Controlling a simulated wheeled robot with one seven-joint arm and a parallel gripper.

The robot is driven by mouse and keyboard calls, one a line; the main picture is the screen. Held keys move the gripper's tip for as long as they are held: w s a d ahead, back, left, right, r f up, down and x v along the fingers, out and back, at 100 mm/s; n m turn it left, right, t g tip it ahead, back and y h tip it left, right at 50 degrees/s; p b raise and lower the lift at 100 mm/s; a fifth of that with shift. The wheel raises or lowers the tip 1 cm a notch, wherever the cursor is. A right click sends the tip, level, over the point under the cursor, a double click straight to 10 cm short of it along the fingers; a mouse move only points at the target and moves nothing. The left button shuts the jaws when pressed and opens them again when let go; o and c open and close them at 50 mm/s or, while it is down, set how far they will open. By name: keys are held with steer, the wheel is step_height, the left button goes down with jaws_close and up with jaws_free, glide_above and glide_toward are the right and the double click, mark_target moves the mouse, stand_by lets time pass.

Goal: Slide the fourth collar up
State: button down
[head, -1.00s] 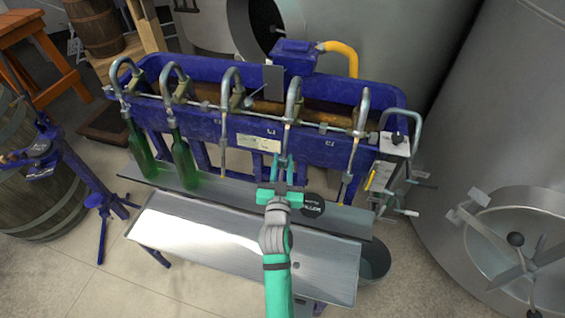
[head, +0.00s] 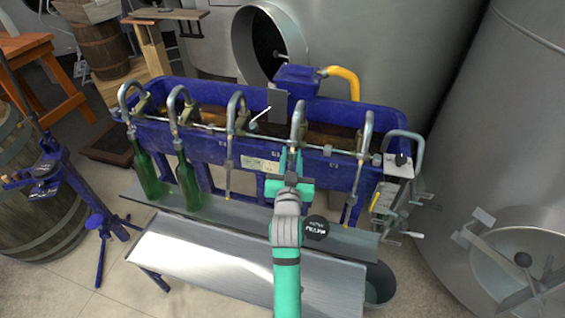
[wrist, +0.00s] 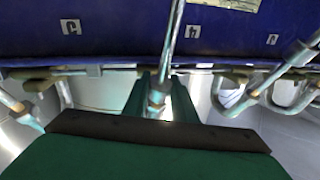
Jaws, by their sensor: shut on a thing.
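The fourth spout (head: 298,118) from the left hangs as a curved metal tube over the front of the blue filler trough (head: 330,172). My green gripper (head: 291,158) is at this spout, in front of the trough's upper front wall. In the wrist view my gripper (wrist: 161,92) is shut on the fourth collar (wrist: 157,97), a metal sleeve with a coppery band, between its two green fingers. The spout's tube (wrist: 175,38) runs on past the number 4 plate (wrist: 193,31). In the head view my gripper mostly hides the collar.
Neighbouring spouts hang close on both sides, the third (head: 236,108) and the fifth (head: 366,130). Two green bottles (head: 188,185) stand under the left spouts. A metal shelf (head: 230,268) lies below. A thin pale rod (head: 261,115) tilts up beside the third spout.

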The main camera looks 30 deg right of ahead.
steer(key=shift+r, duration=0.25)
steer(key=c, duration=1.4)
jaws_free()
steer(key=shift+d, duration=0.1)
steer(key=shift+c, duration=0.2)
steer(key=shift+f, duration=0.1)
steer(key=v, duration=1)
steer(key=shift+s+a, duration=0.3)
